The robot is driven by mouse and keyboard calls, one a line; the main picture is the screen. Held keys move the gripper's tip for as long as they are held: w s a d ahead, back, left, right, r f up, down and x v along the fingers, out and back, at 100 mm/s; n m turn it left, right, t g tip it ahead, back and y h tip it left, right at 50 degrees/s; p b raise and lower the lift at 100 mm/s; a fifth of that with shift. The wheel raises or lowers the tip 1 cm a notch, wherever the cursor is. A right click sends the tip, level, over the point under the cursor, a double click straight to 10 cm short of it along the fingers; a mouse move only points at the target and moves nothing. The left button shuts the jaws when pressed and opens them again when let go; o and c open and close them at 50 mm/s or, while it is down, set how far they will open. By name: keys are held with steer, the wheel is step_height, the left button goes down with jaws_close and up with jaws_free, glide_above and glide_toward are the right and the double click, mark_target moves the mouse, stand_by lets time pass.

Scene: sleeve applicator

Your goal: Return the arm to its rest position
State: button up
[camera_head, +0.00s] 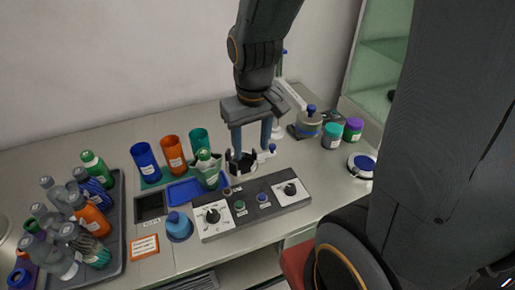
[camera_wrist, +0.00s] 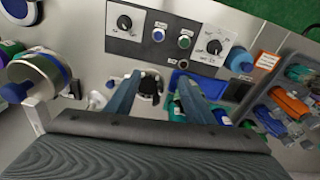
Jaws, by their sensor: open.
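My gripper (camera_head: 252,150) hangs from my arm, pointing down, above the back edge of the dark control panel. Its two blue-grey fingers are apart. A black ring-shaped holder (camera_head: 240,168) stands below and between the fingertips in this view. In the wrist view my gripper (camera_wrist: 158,84) shows both fingers spread, with the black holder (camera_wrist: 149,89) between them and no bottle held. I cannot tell whether the fingers touch the holder. A green-capped bottle (camera_head: 207,171) stands just left of the holder.
The control panel (camera_head: 250,216) with knobs and buttons lies in front. A tray (camera_head: 116,222) of several bottles is at left. Blue, orange and teal cups (camera_head: 173,155) stand behind a blue mat. A label-roll device (camera_head: 307,124) and jars (camera_head: 353,129) are at right. The wall is behind.

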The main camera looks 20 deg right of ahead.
steer(key=shift+s+d+f+m+t, duration=0.15)
steer(key=shift+s+d+f+m, duration=0.15)
steer(key=shift+s, duration=0.25)
steer(key=shift+s+d+f+m+t, duration=0.1)
steer(key=shift+s+d+m+t, duration=0.1)
steer(key=shift+s+d, duration=0.25)
steer(key=shift+f+b, duration=1.25)
steer(key=shift+f, duration=0.1)
